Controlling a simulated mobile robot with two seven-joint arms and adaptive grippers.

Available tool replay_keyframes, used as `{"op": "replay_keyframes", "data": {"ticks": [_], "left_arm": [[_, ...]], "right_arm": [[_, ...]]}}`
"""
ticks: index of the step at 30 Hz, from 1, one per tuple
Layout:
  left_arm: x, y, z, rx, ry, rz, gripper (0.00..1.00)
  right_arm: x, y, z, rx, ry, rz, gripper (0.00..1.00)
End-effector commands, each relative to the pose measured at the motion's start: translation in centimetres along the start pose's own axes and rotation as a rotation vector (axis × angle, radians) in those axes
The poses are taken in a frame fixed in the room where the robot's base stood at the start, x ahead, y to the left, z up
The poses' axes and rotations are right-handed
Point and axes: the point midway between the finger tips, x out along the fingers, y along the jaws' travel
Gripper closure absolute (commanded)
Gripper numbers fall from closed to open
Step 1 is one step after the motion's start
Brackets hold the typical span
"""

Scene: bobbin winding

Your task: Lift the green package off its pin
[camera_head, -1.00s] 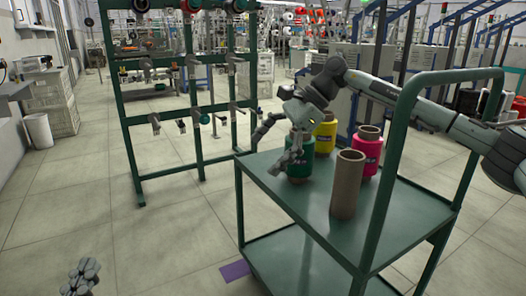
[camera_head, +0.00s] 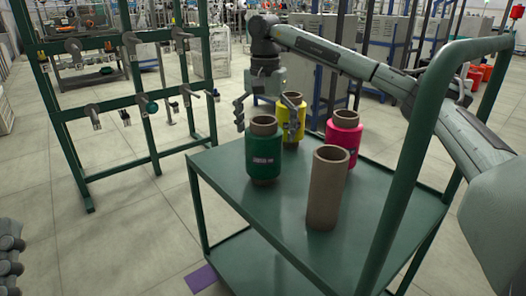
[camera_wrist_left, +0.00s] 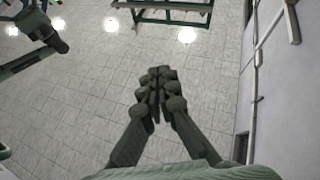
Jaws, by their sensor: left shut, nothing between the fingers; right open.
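The green package (camera_head: 264,165) stands upright on the cart's top shelf, its brown core showing above and below the green yarn. A pin under it cannot be seen. My right gripper (camera_head: 266,114) is open, pointing down at the top of the green package. Its fingers show on either side of the core's top, apart from the yarn; whether they touch the core cannot be told. My left gripper (camera_head: 9,252) is partly cut off at the left edge. In the left wrist view it (camera_wrist_left: 158,76) is shut and empty above the tiled floor.
A yellow package (camera_head: 291,119), a pink package (camera_head: 344,134) and a bare brown tube (camera_head: 327,188) stand close by on the green cart (camera_head: 388,222). The cart's tall handle frame (camera_head: 411,150) rises at the right. A green rack with pegs (camera_head: 128,98) stands at the left.

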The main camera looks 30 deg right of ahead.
Motion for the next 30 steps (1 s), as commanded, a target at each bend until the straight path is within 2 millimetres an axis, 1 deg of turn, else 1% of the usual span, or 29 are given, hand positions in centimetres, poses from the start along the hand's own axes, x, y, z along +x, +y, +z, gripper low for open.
{"op": "replay_keyframes", "data": {"ticks": [1, 6, 9, 12, 18, 20, 30], "left_arm": [[-0.1, -0.1, -0.1, 0.001, 0.019, -0.001, 1.0], [-0.2, -0.2, -1.4, 0.007, 0.106, -0.002, 1.0], [-0.2, -0.3, -2.0, 0.009, 0.141, -0.002, 1.0], [-0.3, -0.3, -2.3, 0.009, 0.157, -0.003, 1.0], [-0.2, -0.3, -2.3, 0.01, 0.159, -0.003, 1.0], [-0.2, -0.3, -2.3, 0.01, 0.159, -0.003, 1.0], [-0.2, -0.3, -2.3, 0.01, 0.158, -0.002, 1.0]], "right_arm": [[0.8, -0.1, -0.1, 0.001, -0.001, 0.001, 0.0], [3.4, -0.5, -0.4, 0.0, -0.001, 0.001, 0.0], [4.5, -0.5, -0.4, 0.0, 0.0, -0.001, 0.0], [5.0, -0.5, -0.4, 0.001, 0.0, -0.001, 0.0], [5.0, -0.5, -0.4, 0.001, 0.0, -0.001, 0.0], [5.0, -0.5, -0.4, 0.001, 0.0, -0.001, 0.06], [4.9, -0.5, -0.4, 0.001, 0.0, -0.001, 0.48]]}}
